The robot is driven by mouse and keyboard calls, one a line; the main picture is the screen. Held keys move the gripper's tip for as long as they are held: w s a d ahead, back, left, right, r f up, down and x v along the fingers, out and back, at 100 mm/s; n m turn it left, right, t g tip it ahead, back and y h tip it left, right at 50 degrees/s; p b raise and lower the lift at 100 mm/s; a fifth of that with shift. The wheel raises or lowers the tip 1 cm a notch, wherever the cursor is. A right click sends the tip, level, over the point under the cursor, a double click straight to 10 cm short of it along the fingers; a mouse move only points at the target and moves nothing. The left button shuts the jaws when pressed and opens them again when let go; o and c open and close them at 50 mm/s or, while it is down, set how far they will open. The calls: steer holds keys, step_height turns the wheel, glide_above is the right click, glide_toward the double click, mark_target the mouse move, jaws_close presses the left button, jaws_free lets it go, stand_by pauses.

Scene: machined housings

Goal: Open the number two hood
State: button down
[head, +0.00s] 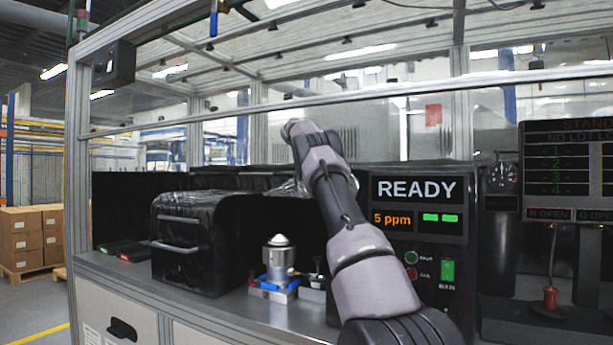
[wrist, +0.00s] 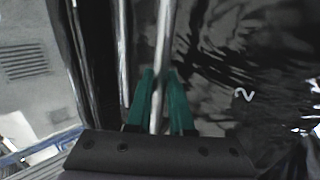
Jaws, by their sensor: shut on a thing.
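In the wrist view, my gripper (wrist: 160,90) has its green fingers closed on a bright metal handle bar (wrist: 164,35). The bar runs along a glossy black hood (wrist: 215,50) marked with a white "2". In the head view my arm reaches in over the bench, and its end with the gripper is hidden. How far the number two hood is raised is not clear from the head view.
Another black hood (head: 188,240) with metal handles stands closed at the left. A black control panel (head: 416,190) reading READY is right of my arm. A red-based lever (head: 550,298) stands farther right. A frame rail (head: 330,107) crosses above the bench.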

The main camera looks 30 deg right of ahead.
steer(key=shift+w+d+f, duration=0.15)
steer(key=shift+w+d, duration=0.15)
steer(key=shift+d, duration=0.1)
steer(key=c, duration=0.8)
jaws_free()
steer(key=shift+a, duration=0.1)
